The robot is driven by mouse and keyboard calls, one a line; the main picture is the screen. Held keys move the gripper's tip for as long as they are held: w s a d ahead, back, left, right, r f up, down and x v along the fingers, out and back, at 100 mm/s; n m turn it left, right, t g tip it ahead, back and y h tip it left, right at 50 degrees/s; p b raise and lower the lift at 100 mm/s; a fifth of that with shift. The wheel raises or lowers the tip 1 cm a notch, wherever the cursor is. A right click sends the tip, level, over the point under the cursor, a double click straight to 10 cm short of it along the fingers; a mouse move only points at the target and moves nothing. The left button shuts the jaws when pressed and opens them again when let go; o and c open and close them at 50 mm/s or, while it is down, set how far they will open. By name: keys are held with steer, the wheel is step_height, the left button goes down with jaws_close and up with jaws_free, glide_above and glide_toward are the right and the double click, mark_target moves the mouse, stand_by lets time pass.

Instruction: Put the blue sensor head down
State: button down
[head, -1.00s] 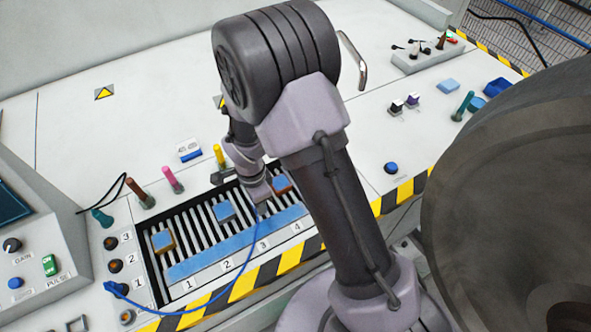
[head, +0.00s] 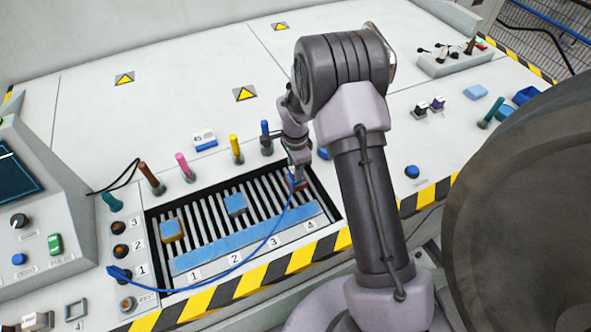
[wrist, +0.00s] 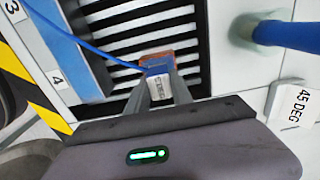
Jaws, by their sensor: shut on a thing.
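My gripper (head: 298,178) is over the far right end of the slatted bay, behind number 4. In the wrist view its two fingers (wrist: 160,86) are shut on the small blue sensor head (wrist: 157,70), which has a pale labelled face. A blue cable (head: 258,250) runs from it to a plug at socket 1. A reddish-brown block (wrist: 157,58) shows right at the head's far side. Whether the head touches it or the slats, I cannot tell. In the head view the gripper mostly hides the sensor head.
The slatted bay (head: 205,208) also holds a blue-topped orange block (head: 172,230) and another blue-topped block (head: 236,204). Coloured posts stand behind it, including a blue one (head: 266,138), also close by in the wrist view (wrist: 285,33). A large dark wheel (head: 530,210) fills the right.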

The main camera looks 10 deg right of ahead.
steer(key=c, duration=1.1)
jaws_free()
steer(key=shift+f, duration=0.15)
steer(key=shift+r, duration=0.25)
steer(key=s+a+r+n+t+p, duration=0.15)
steer(key=s+r, duration=0.25)
steer(key=r, duration=1.1)
steer(key=s+r+n+t+p, duration=0.1)
steer(key=s+r+n+p, duration=0.25)
steer(key=r, duration=1.05)
steer(key=s+r+n+t, duration=0.1)
steer(key=s+r+n, duration=0.1)
steer(key=s, duration=0.4)
steer(key=s+a+r+n+t+y, duration=0.1)
steer(key=s+r+n, duration=0.1)
steer(key=s, duration=0.5)
steer(key=s+a+r+n+t+y, duration=0.1)
steer(key=s+r+n, duration=0.1)
steer(key=s, duration=0.4)
steer(key=shift+s+a+r, duration=0.1)
steer(key=shift+s+r, duration=0.1)
steer(key=shift+r, duration=0.25)
steer(key=shift+s+a+r, duration=0.1)
steer(key=shift+s+r, duration=0.1)
steer(key=shift+r, duration=0.2)
